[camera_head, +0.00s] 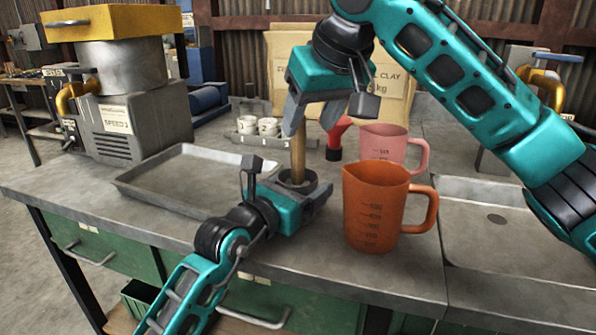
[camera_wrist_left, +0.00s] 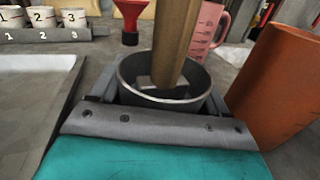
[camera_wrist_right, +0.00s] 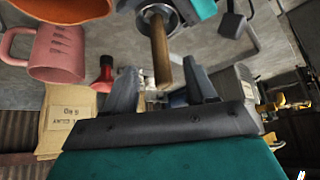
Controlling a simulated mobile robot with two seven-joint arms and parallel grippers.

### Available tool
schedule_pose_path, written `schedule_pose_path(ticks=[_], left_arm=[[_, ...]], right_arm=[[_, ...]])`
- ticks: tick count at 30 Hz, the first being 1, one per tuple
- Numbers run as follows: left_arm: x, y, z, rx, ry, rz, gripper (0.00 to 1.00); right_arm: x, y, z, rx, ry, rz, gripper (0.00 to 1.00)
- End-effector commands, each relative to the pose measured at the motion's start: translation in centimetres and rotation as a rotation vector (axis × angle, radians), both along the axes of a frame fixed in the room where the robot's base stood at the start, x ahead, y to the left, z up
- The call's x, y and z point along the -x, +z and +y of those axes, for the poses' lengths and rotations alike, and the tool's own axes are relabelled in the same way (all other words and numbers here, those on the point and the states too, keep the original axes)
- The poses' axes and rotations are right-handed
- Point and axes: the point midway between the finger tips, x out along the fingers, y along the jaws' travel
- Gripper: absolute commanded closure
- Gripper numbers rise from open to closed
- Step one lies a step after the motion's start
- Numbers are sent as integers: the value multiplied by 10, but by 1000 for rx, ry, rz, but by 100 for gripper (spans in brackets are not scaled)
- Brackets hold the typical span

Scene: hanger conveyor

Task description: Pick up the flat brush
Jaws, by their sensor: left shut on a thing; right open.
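The flat brush shows as a wooden handle (camera_head: 298,155) standing upright out of a round dark metal cup (camera_wrist_left: 135,88); its bristle end is hidden inside. My left gripper (camera_head: 298,192) is shut on the cup at the bench, with its fingers on either side of it. In the left wrist view the handle (camera_wrist_left: 175,45) rises from the cup. My right gripper (camera_head: 312,116) is open, pointing down at the handle's top. In the right wrist view the handle's end (camera_wrist_right: 163,70) appears between the open fingers, with gaps on both sides.
An orange measuring jug (camera_head: 372,215) stands close right of the cup, with a pink jug (camera_head: 383,145) behind it. A red funnel-like thing (camera_head: 336,138) stands behind the brush. An empty metal tray (camera_head: 135,190) lies left. White numbered cups (camera_head: 257,125) stand behind.

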Motion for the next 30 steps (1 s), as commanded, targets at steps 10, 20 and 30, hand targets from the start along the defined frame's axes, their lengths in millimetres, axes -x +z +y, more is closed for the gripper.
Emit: schedule_pose_path(ticks=[10, 20, 30], left_arm=[[0, -1, 0, -2, 1, 1, 65], [0, -1, 0, -3, 1, 0, 65], [0, -1, 0, -2, 1, 1, 65]], right_arm=[[-18, -28, 9, 1, -1, 3, 44], [-37, -56, 20, -1, 2, 1, 44], [-37, -56, 20, 0, 1, 1, 57]])
